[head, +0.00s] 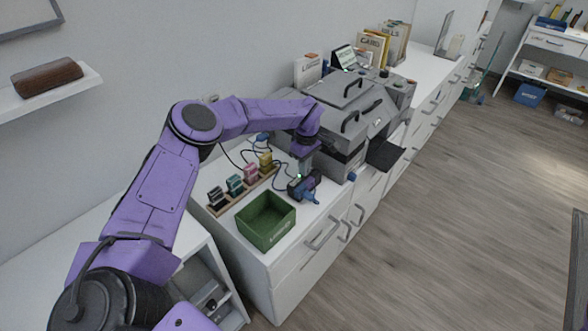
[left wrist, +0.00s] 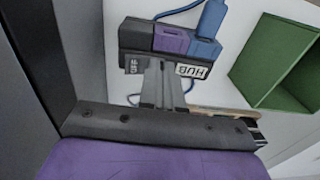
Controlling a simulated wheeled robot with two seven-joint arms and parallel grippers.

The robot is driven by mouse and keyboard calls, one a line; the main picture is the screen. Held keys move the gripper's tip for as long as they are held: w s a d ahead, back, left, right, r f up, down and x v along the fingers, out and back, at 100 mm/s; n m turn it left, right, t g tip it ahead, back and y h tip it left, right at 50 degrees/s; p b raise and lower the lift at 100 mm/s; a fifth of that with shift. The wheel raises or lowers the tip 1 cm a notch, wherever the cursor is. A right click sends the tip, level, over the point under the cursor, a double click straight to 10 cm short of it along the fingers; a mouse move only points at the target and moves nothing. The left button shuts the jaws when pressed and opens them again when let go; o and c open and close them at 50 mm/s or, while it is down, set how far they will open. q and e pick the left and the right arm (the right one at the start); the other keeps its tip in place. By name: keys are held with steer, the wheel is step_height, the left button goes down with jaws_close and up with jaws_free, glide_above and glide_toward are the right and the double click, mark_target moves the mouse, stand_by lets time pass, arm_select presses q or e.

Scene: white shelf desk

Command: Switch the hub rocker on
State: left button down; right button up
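The hub (head: 296,189) is a dark block on the white desk top, with a blue plug (head: 312,199) at its front end. In the left wrist view the hub (left wrist: 135,40) carries a purple plug (left wrist: 172,40) and a blue plug (left wrist: 205,50), with a "HUB" label and a smaller label, apparently "OFF". My left gripper (head: 302,172) points down at the hub in the head view. Its fingers (left wrist: 160,68) look shut with nothing between them, their tips at the hub's labelled edge. They hide the rocker area; contact cannot be told.
A green open box (head: 283,232) stands in front of the hub. A wooden rack (head: 220,208) with several coloured blocks lies to the left. A grey machine (head: 345,110) stands close behind. Cables run behind the hub. Little free room surrounds it.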

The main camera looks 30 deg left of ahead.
arm_select(q)
steer(key=shift+d+f, duration=0.2)
steer(key=shift+w+b, duration=0.55)
steer(key=shift+w+r, duration=0.25)
steer(key=shift+w, duration=0.05)
arm_select(e)
steer(key=shift+s+f, duration=0.15)
steer(key=shift+f, duration=0.35)
arm_select(q)
step_height(320, 180, up, 4)
steer(key=p, duration=0.3)
steer(key=shift+s+f, duration=0.1)
step_height(320, 180, up, 10)
steer(key=s+b, duration=0.1)
steer(key=shift+s+b, duration=0.3)
arm_select(e)
steer(key=shift+s+d+r, duration=0.15)
steer(key=shift+s+r, duration=0.05)
steer(key=shift+r, duration=0.6)
arm_select(q)
steer(key=shift+a, duration=0.1)
